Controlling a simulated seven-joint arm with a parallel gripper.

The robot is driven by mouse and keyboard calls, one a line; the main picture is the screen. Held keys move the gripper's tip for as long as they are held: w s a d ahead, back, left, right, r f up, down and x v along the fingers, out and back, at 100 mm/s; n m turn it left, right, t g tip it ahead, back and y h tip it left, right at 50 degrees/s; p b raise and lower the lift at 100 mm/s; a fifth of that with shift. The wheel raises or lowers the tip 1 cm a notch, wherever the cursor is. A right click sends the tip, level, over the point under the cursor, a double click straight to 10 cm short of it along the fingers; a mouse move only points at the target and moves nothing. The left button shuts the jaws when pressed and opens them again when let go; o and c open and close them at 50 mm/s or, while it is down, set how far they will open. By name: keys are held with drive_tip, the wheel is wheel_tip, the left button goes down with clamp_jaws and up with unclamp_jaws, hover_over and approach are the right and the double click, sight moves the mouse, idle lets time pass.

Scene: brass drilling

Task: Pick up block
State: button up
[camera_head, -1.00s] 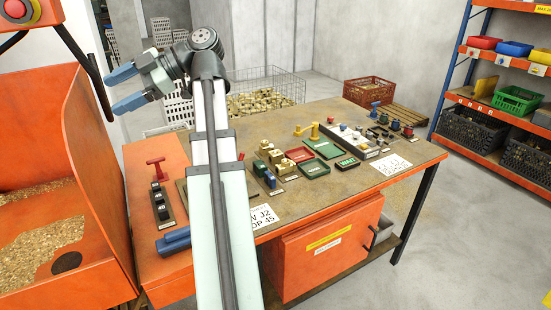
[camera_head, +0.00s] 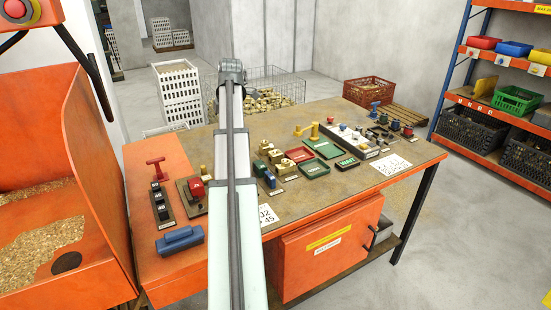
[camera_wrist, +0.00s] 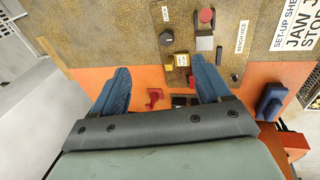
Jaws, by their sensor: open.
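Several brass-coloured blocks (camera_head: 277,157) stand in a short row on the workbench, just right of my arm in the head view. I cannot tell which one the task means. My gripper (camera_wrist: 162,82) shows in the wrist view with its two blue fingers spread wide and nothing held between them. It is over the left end of the bench. A small yellow piece (camera_wrist: 168,62) and a red T-shaped handle (camera_wrist: 153,97) lie below it in that view. In the head view my fingers are hidden behind my arm.
The bench (camera_head: 345,200) also bears red and green trays (camera_head: 313,168) and a blue item (camera_head: 180,239) at its front left. An orange chip bin (camera_head: 90,150) stands at the left. A wire basket (camera_head: 262,95) of brass pieces is behind the bench.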

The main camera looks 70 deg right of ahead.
drive_tip(key=s+d+f+g+h, duration=0.2)
drive_tip(key=s+d+f+g, duration=0.4)
drive_tip(key=s+d, duration=0.35)
hover_over(275, 152)
drive_tip(key=w+a, duration=0.2)
wheel_tip(275, 152, down, 6)
drive_tip(key=shift+s+d+f, duration=0.1)
drive_tip(key=shift+f, duration=0.15)
drive_tip(key=shift+x, duration=3.25)
clamp_jaws()
